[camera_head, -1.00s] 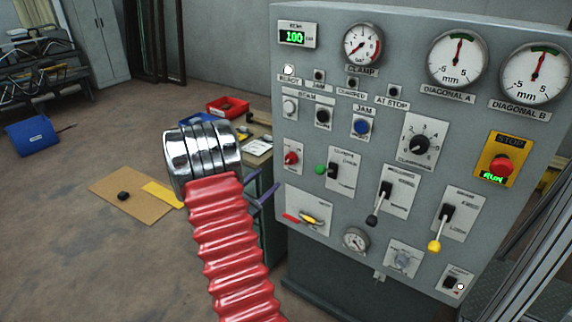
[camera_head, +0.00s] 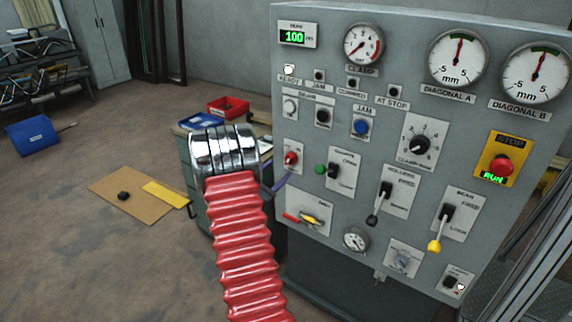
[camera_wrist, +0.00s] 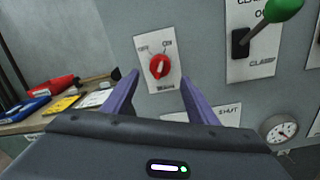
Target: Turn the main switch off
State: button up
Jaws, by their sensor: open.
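The main switch is a red rotary knob (camera_wrist: 159,66) on a white plate on the grey panel. It also shows at the panel's left side in the head view (camera_head: 291,158). Marks at the upper left and upper right of its plate are small; the right one looks like ON. I cannot tell surely which mark the knob points to. My gripper (camera_wrist: 160,84) is open and empty, its two purple fingers on either side of the knob in the wrist view. In the head view its fingertips (camera_head: 284,178) are just left of and below the knob, apparently short of it.
A green-knobbed lever (camera_wrist: 284,10) stands right of the switch, and a small gauge (camera_wrist: 279,129) lower right. A red-and-yellow handle (camera_head: 307,218) sits below the switch. A bench with red (camera_head: 228,106) and blue (camera_head: 199,121) bins stands behind my arm.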

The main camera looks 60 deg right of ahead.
aim_at(287, 162)
jog(key=d, duration=0.6)
jog(key=shift+s+d, duration=0.4)
jog(key=shift+a, duration=0.1)
jog(key=c, duration=1.1)
